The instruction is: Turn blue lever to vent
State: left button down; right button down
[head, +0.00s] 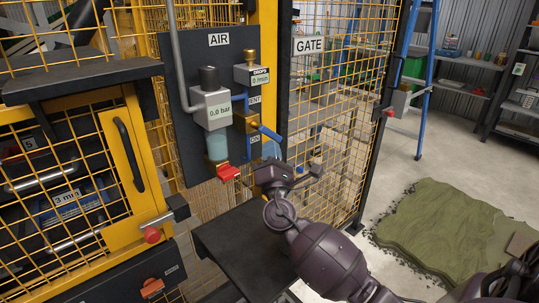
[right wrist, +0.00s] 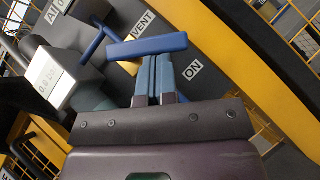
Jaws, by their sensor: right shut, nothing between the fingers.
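The blue lever (head: 267,132) sits on a brass valve (head: 252,125) on the dark AIR panel (head: 182,130). In the head view its handle slants down to the right. The VENT label (head: 255,100) is above the valve, the ON label (head: 254,141) below it. My right gripper (head: 270,152) is just below the lever, shut and empty. In the right wrist view the lever (right wrist: 146,47) lies across, just beyond the tips of my shut blue fingers (right wrist: 154,62); I cannot tell whether they touch. The ON label (right wrist: 193,69) is to their right. My left gripper is not in view.
A gauge unit reading 0.0 bar (head: 211,108) and a red handle (head: 228,173) are left of the valve. A yellow mesh fence with a GATE sign (head: 309,46) stands to the right. A dark ledge (head: 245,245) is below the panel.

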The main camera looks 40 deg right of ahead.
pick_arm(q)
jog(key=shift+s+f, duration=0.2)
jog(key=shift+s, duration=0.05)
